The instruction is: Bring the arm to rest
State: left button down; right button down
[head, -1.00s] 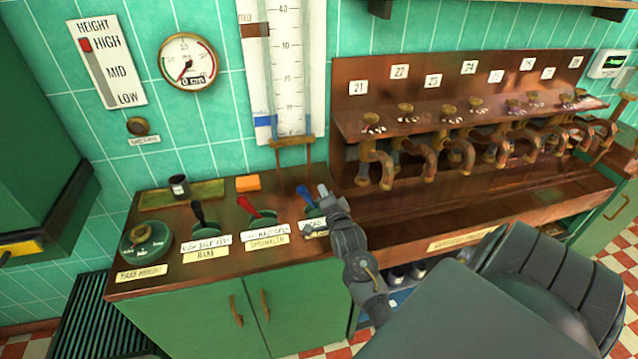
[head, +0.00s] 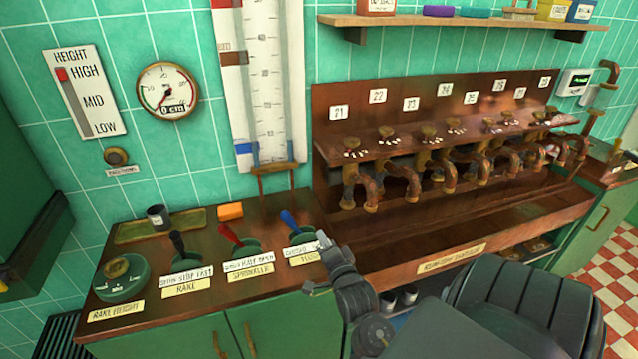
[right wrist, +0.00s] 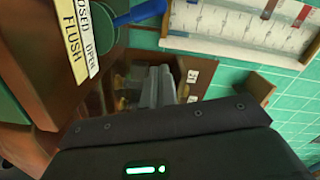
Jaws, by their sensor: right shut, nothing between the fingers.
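My right gripper (head: 322,239) is shut and empty. It is just right of and nearer than the blue-handled flush lever (head: 289,220), with a small gap between them in the head view. In the right wrist view the closed grey fingers (right wrist: 161,86) point away, and the blue lever handle (right wrist: 142,12) is at the top, apart from them. My right arm comes in from the lower right. My left gripper is not in view.
The counter bears a red sprinkler lever (head: 230,234), a black rake lever (head: 177,243), a green rake-height dial (head: 121,279) and a dark cup (head: 158,217). A copper rack (head: 330,180) with several curved taps stands to the right. A shelf (head: 480,24) is above it.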

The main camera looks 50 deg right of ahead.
jog(key=s+a+f+n+g+y, duration=0.5)
jog(key=a+f+n, duration=0.3)
jog(key=a+n, duration=0.2)
jog(key=s+a+f+n+g+y, duration=0.1)
jog(key=s+a+f+n+g, duration=0.1)
jog(key=s+a+n+g, duration=0.45)
jog(key=s+a+f+n+g+y, duration=0.1)
jog(key=s+a+f+n+y, duration=0.2)
jog(key=s, duration=0.6)
notch_tip(320, 180, down, 28)
jog(key=s+n+g+h+b, duration=0.1)
jog(key=s+n+g, duration=0.1)
jog(key=s, duration=0.1)
jog(key=s+d+f, duration=0.3)
jog(key=s+f, duration=1.2)
jog(key=shift+s+d+g+b, duration=0.2)
jog(key=shift+s+g+b, duration=0.15)
